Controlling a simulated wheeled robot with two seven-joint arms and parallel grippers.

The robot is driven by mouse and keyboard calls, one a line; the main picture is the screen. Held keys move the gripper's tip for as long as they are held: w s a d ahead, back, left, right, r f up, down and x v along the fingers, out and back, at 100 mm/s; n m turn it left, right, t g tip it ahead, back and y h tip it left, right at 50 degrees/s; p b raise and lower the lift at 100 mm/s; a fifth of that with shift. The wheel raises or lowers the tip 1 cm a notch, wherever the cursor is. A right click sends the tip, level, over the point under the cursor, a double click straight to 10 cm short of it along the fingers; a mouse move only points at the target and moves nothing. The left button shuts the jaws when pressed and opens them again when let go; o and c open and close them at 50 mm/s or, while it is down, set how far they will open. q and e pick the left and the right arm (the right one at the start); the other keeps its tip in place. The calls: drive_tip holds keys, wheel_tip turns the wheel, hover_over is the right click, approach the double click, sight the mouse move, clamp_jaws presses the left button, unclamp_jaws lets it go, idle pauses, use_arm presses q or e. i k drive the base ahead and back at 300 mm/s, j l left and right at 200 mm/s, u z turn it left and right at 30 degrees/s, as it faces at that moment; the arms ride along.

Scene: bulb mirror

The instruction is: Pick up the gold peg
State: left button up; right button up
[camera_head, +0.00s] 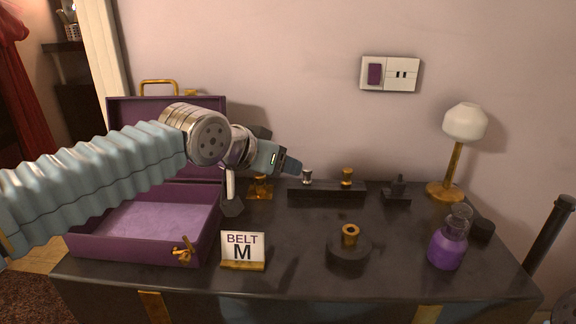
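A gold peg (347,177) stands upright in the right part of a low black rack (326,193) at the back of the table. A silver peg (307,177) stands to its left in the same rack. A second gold, flanged piece (350,235) sits on a round black base (349,252) nearer the front. My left gripper (262,186) is above the table, left of the rack and apart from the gold peg. Its dark tips appear spread, with nothing visible held; its arm hides part of the case. My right gripper is not in view.
An open purple-lined case (88,247) stands at left, with a "BELT M" sign (242,250) beside it. A purple bottle (447,246), a lamp (463,124) and a small black stand (397,194) are at right. The front middle has free room.

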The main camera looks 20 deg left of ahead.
sight(347, 172)
drive_tip(key=k, duration=1)
